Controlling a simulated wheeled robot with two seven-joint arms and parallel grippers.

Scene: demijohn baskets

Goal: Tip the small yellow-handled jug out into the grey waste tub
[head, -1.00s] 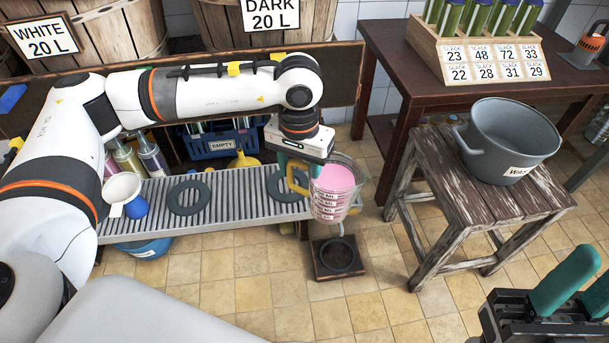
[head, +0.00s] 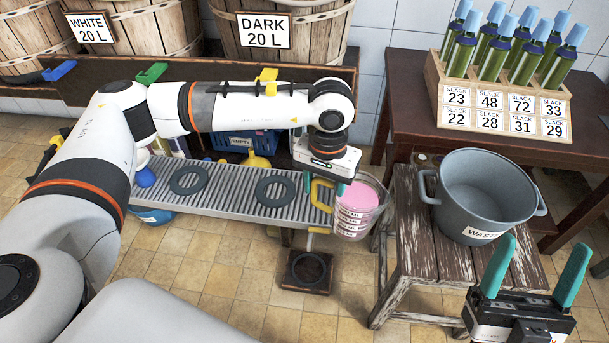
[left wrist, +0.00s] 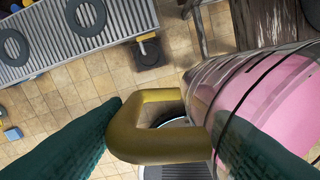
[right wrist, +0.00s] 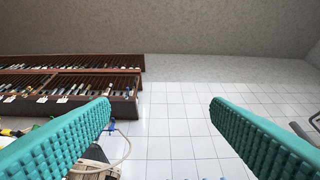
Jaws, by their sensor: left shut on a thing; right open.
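The small clear jug (head: 358,210) has a yellow handle (head: 320,192) and holds pink liquid (head: 365,194). My left gripper (head: 328,186) is shut on the handle, and the jug hangs roughly upright in the air, left of the stool. In the left wrist view the yellow handle (left wrist: 150,130) lies between the green fingers, and pink shows through the jug wall (left wrist: 265,90). The grey waste tub (head: 490,190), labelled WASTE, stands on the wooden stool, to the right of the jug. My right gripper (head: 532,272) is open and empty, in front of the tub.
The worn wooden stool (head: 415,235) carries the tub. A slatted grey rack (head: 225,200) with two dark rings lies at left. A dark table (head: 405,100) at the back holds a crate of green bottles (head: 500,100). Wooden baskets stand behind a plank at back left.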

